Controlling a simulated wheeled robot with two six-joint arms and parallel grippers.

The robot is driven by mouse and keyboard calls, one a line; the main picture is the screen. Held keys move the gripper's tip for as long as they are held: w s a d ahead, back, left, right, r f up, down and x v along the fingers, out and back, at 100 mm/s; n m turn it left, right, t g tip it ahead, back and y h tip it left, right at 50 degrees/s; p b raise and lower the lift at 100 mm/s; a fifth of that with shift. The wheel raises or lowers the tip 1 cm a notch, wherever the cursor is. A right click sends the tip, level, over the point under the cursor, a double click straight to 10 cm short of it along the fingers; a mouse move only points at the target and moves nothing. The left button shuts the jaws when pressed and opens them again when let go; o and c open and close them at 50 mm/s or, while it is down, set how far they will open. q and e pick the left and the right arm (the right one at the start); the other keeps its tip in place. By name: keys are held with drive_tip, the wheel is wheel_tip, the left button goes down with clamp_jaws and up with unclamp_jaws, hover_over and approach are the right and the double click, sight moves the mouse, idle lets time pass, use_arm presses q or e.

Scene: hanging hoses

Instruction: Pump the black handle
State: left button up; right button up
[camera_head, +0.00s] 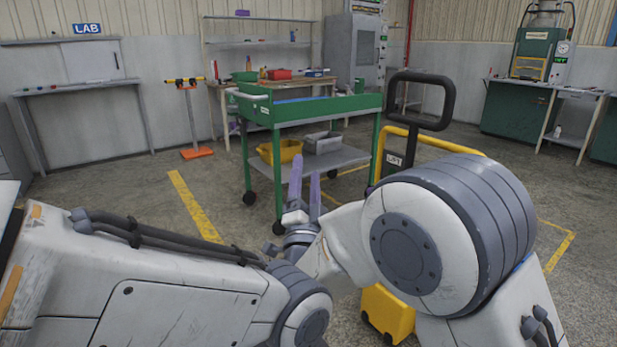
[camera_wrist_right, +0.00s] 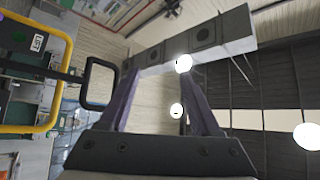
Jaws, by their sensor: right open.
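The black handle (camera_head: 447,100) is an upright loop on a dark post, part of a yellow-framed lift with a LIFT label, right of centre in the head view. The lower part of the lift is hidden by my arm. In the right wrist view the black handle (camera_wrist_right: 87,82) appears sideways at left, outside the fingers. My right gripper (camera_head: 305,178) is open, its purple fingers pointing up, to the left of the handle and apart from it. The right wrist view shows the spread fingers (camera_wrist_right: 160,80) with nothing between them. My left gripper is not in view.
A green cart (camera_head: 322,108) with a yellow bin (camera_head: 288,152) and grey bin (camera_head: 322,142) stands behind the gripper. The lift's yellow frame (camera_head: 440,141) surrounds the post. An orange-based stand (camera_head: 196,152) is farther left. Open floor lies at left, with a yellow line (camera_head: 195,205).

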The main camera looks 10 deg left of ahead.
drive_tip(key=shift+a, duration=0.15)
drive_tip(key=w+d+f+n+g, duration=0.3)
drive_tip(key=d+f+n+g, duration=0.3)
drive_tip(key=d+f+g, duration=0.5)
drive_tip(key=s+d+f+n+g+h, duration=0.2)
drive_tip(key=s+d+f+g, duration=0.4)
drive_tip(key=s+d, duration=0.4)
drive_tip(key=s+d+f+n+g+h, duration=0.1)
drive_tip(key=s+d+f+n+g, duration=0.15)
drive_tip(key=s+d+f, duration=0.75)
drive_tip(key=s+a+r+n+g, duration=0.2)
drive_tip(key=s+a+r+n, duration=0.15)
drive_tip(key=s+a, duration=0.45)
drive_tip(key=s+a+r+n+g, duration=0.2)
drive_tip(key=s+a+r+n, duration=0.15)
drive_tip(key=s+a, duration=0.4)
wheel_tip(320, 180, up, 28)
drive_tip(key=p, duration=2.8)
drive_tip(key=shift+s+d+y, duration=0.2)
drive_tip(key=shift+d+y, duration=0.15)
drive_tip(key=shift+y, duration=0.05)
